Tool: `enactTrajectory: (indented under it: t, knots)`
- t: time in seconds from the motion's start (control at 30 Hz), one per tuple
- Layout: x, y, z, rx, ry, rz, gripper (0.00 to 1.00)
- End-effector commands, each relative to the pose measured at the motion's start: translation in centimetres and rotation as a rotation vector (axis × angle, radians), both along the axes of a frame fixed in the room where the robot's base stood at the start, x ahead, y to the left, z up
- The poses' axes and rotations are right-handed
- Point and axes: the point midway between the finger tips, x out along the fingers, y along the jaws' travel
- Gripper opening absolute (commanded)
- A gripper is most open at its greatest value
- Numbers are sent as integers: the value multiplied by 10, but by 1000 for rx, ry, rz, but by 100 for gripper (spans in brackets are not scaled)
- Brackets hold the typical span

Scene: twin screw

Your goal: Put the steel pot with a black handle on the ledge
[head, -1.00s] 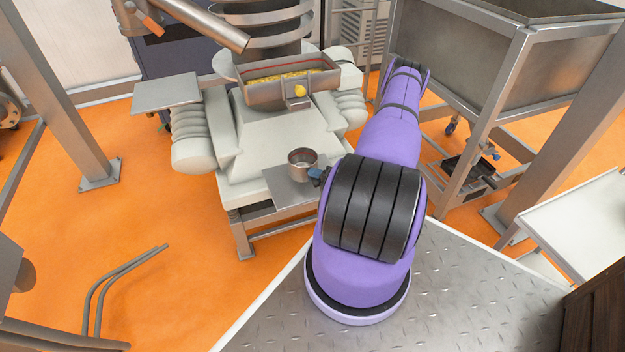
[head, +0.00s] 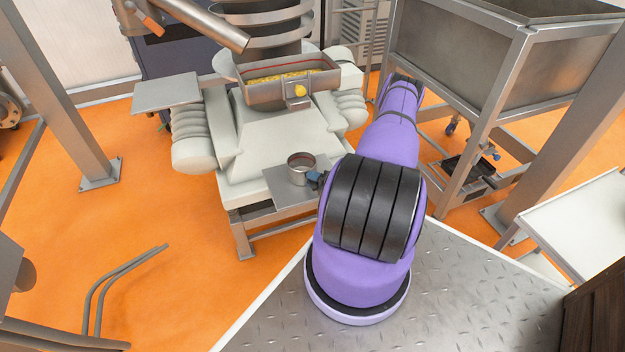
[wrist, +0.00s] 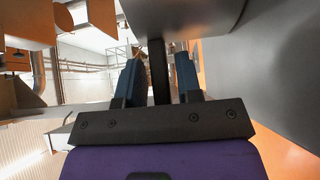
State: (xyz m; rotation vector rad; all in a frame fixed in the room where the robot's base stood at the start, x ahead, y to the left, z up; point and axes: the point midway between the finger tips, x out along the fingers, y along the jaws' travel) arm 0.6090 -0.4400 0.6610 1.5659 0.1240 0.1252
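The steel pot (head: 301,168) sits upright, as far as I can see, at the front metal ledge (head: 283,186) of the pale machine. Its black handle (wrist: 159,72) runs between the blue fingers of my gripper (wrist: 158,78) in the wrist view. Narrow gaps show on both sides of the handle, so the fingers look open around it. In the head view my gripper (head: 315,180) is at the pot's right side, mostly hidden by my arm. The pot's steel wall (wrist: 190,14) fills the top of the wrist view. The contact under the pot is hidden.
A second metal plate (head: 166,92) juts from the machine's left side. A trough with yellow contents (head: 290,83) stands behind the pot. A large steel hopper (head: 470,55) and a post (head: 560,130) are at the right.

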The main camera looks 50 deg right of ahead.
Motion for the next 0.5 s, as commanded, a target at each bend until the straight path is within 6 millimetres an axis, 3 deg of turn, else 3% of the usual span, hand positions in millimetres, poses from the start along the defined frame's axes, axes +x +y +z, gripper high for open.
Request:
enactTrajectory:
  t: [0.37, 0.5]
  knots:
    - [0, 0, 3, 0, 0, 0, 42]
    - [-15, -3, 3, 0, 1, -1, 42]
